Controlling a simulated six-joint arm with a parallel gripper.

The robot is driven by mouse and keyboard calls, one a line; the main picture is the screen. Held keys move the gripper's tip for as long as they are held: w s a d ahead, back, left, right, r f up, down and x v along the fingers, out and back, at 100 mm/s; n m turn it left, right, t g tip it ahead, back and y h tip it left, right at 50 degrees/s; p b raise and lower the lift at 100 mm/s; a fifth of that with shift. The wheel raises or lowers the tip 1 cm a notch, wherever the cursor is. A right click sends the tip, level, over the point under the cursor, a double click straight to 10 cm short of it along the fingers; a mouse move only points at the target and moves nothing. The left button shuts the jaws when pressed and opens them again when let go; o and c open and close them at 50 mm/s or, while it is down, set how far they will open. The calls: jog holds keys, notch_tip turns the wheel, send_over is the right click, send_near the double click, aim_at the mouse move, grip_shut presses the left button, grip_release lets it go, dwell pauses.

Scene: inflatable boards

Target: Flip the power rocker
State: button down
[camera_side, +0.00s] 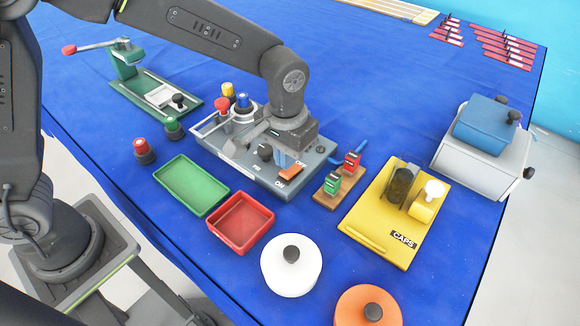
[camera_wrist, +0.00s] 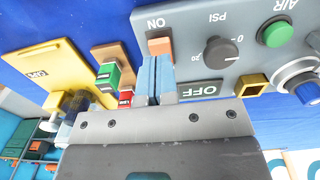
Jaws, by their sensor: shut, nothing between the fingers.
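The power rocker (camera_side: 290,173) is an orange switch near the front right end of the grey control panel (camera_side: 250,178), between the ON and OFF labels. In the wrist view the rocker (camera_wrist: 160,47) shows its ON-side part. The rest is hidden behind my fingers. My gripper (camera_side: 284,165) points down over the panel with its blue fingers shut and empty. In the wrist view my gripper's fingertips (camera_wrist: 157,60) are right at the rocker, toward its OFF side. I cannot tell whether they touch it. The rocker's tilt is unclear.
A PSI knob (camera_wrist: 222,51) and a green AIR button (camera_wrist: 276,32) sit beside the rocker. A wooden block with green and red connectors (camera_side: 340,183) stands close right. The yellow CAPS board (camera_side: 375,235) is farther right. Green (camera_side: 157,187) and red (camera_side: 213,228) trays lie in front.

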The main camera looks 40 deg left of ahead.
aim_at(287, 172)
jog(key=shift+f, duration=1.35)
dwell(0.5)
jog(key=shift+r, duration=3.55)
jog(key=shift+a+r, duration=0.1)
jog(key=s+a+r+t, duration=0.3)
jog(key=s+a+r, duration=0.3)
jog(key=a+r, duration=0.25)
jog(key=s+a+t, duration=0.2)
jog(key=s+a, duration=0.5)
jog(key=s, duration=0.3)
jog(key=shift+s+a+t, duration=0.25)
jog(key=shift+a+t, duration=0.05)
jog(key=shift+a, duration=0.05)
